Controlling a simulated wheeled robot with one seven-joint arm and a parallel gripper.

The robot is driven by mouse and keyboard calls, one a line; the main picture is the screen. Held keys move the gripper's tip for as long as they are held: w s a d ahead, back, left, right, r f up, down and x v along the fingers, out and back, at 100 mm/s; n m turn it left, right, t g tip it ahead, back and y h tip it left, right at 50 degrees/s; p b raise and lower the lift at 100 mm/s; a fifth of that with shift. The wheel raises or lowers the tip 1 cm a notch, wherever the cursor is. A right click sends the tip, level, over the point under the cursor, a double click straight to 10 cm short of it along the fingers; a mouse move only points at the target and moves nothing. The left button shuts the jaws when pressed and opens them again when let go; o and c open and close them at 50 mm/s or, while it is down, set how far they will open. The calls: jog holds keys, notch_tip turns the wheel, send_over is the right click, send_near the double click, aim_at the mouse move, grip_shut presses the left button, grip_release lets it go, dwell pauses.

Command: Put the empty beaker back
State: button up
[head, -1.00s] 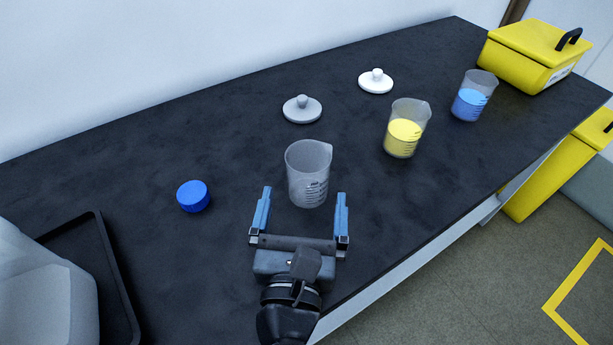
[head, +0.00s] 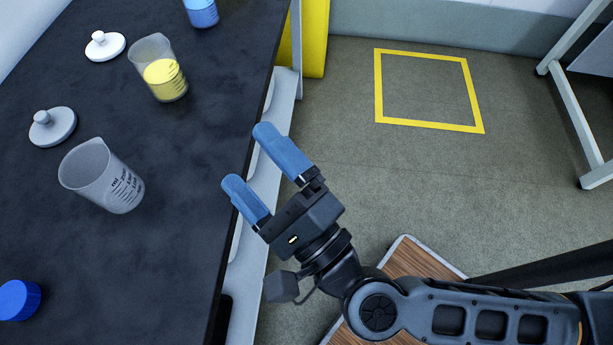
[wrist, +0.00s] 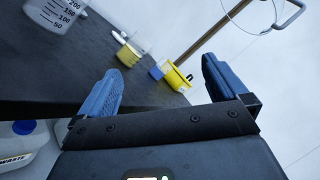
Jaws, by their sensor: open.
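The empty clear beaker (head: 101,177) stands upright on the black bench, left of my gripper in the head view. It also shows at the top left of the wrist view (wrist: 58,14), partly cut off. My gripper (head: 252,162) is open and empty, with blue fingers apart, just off the bench's front edge and clear of the beaker. In the wrist view the fingers (wrist: 165,82) have nothing between them that is held.
A beaker of yellow liquid (head: 163,77) and one of blue liquid (head: 201,11) stand farther along the bench. Two white lids (head: 53,126) (head: 105,45) and a blue cap (head: 18,299) lie on it. The floor has a yellow-taped square (head: 428,90).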

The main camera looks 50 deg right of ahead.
jog(key=s+d+f+n+g+y, duration=0.1)
jog(key=s+d+n+g, duration=0.2)
jog(key=s+n, duration=0.6)
jog(key=s+d+f+n+g+y, duration=0.1)
jog(key=s+d+n+g, duration=0.2)
jog(key=s+n, duration=0.7)
jog(key=d+n, duration=0.2)
jog(key=n, duration=0.4)
jog(key=shift+d+f, duration=0.2)
jog(key=shift+d, duration=0.1)
